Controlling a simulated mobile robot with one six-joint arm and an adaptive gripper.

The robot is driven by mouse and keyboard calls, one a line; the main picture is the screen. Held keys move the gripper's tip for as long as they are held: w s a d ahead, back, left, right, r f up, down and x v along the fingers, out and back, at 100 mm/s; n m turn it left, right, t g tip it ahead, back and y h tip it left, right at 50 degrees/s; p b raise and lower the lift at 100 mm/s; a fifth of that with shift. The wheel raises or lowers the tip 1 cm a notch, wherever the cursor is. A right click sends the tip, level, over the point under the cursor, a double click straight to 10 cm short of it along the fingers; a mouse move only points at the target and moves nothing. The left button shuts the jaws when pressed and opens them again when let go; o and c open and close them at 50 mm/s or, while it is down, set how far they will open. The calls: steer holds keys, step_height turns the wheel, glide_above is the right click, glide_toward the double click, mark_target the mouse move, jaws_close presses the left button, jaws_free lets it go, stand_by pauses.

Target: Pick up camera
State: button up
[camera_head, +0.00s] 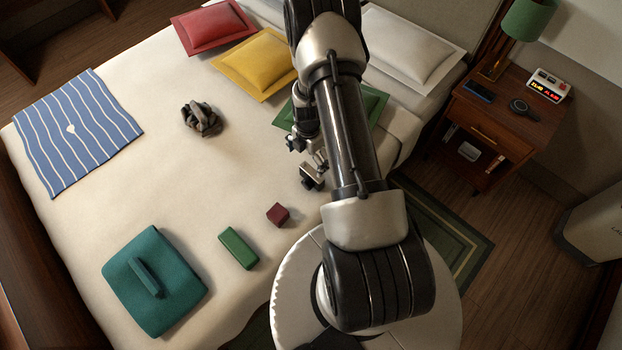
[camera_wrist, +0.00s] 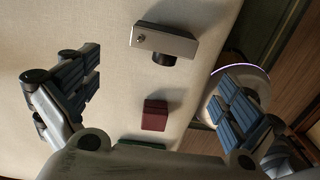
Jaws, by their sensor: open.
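The camera, a small silver and black box with a dark round lens, lies on the bed in the wrist view (camera_wrist: 165,41), ahead of my fingertips and between their lines. In the head view the camera (camera_head: 312,177) sits near the bed's right edge, beside my arm. My gripper (camera_wrist: 158,88) is open, its two blue-padded fingers wide apart with nothing between them touching. In the head view my gripper (camera_head: 308,146) is partly hidden by my arm, just above the camera in the picture.
A dark red cube (camera_head: 278,214) and a green block (camera_head: 238,248) lie near the camera on the bed (camera_head: 170,190). A teal folded item (camera_head: 155,295), crumpled dark cloth (camera_head: 201,119) and cushions lie farther off. A nightstand (camera_head: 490,130) stands right of the bed.

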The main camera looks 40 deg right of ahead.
mark_target(311, 174)
step_height(311, 174, down, 7)
steer(key=shift+b, duration=0.9)
steer(key=shift+s+d+f+b, duration=0.15)
steer(key=shift+f+b, duration=0.4)
steer(key=shift+f, duration=0.8)
steer(key=shift+w+d+f+b, duration=0.15)
steer(key=shift+f+b, duration=0.4)
steer(key=shift+f, duration=0.75)
steer(key=shift+s, duration=0.1)
steer(key=c, duration=1.1)
